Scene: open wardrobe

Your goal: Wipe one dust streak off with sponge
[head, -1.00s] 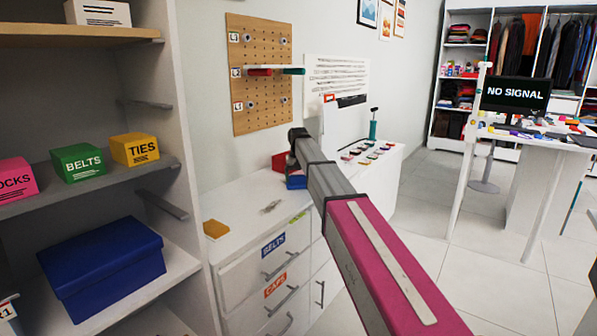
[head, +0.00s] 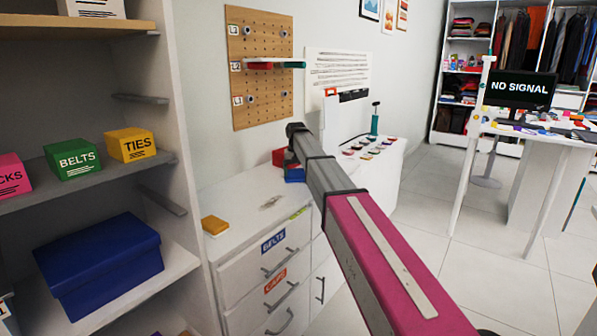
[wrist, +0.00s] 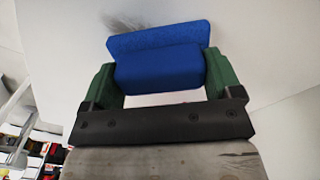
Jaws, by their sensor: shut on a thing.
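A blue sponge (wrist: 158,60) sits between the two green fingers of my gripper (wrist: 158,72) in the wrist view, and the gripper is shut on it. A grey dust streak (wrist: 122,22) lies on the white surface just beyond the sponge's upper left edge, partly hidden by it. In the head view the streak is a grey smudge (head: 270,202) on top of the white drawer unit (head: 240,222). A blue patch (head: 295,174) right of the smudge looks like the sponge, under the end of my arm. I cannot tell whether the sponge touches the surface.
A yellow-orange block (head: 214,225) lies at the left of the drawer top. A red object (head: 279,158) stands at the back near the wall. A pegboard (head: 258,68) hangs above. Shelves with a blue box (head: 100,268) stand at left, and a white table (head: 375,150) is at right.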

